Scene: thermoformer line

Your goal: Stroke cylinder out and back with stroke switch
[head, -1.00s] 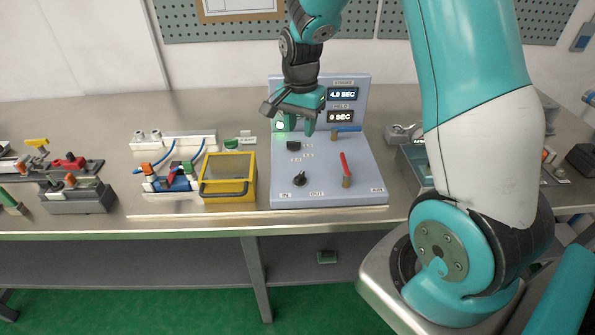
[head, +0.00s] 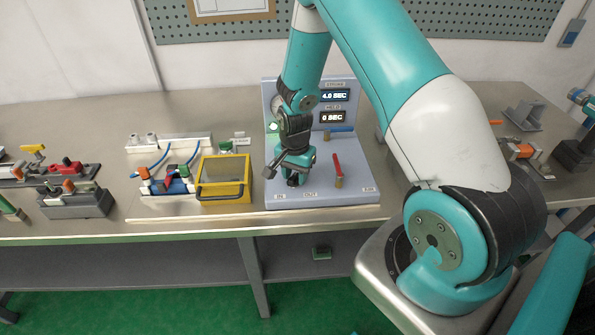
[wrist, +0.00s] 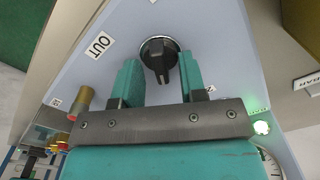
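The stroke switch is a black rotary knob (wrist: 160,55) on the blue-grey panel (head: 350,190). In the wrist view, an OUT label (wrist: 100,44) sits beside it. My gripper (wrist: 160,68) is open, with one teal finger on each side of the knob's lower part and a gap to each. I cannot tell how deep the fingertips reach along it. In the head view, my gripper (head: 292,168) is low over the panel's front left and partly hides the knob (head: 293,181). The stroke display (head: 335,95) reads 4.0 SEC; the hold display (head: 332,117) reads 0 SEC.
A red-handled lever (head: 337,165) stands on the panel right of my gripper. A green lamp (wrist: 262,128) is lit. A yellow-framed box (head: 222,196) stands just left of the panel, beside a cylinder fixture with blue hoses (head: 168,183).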

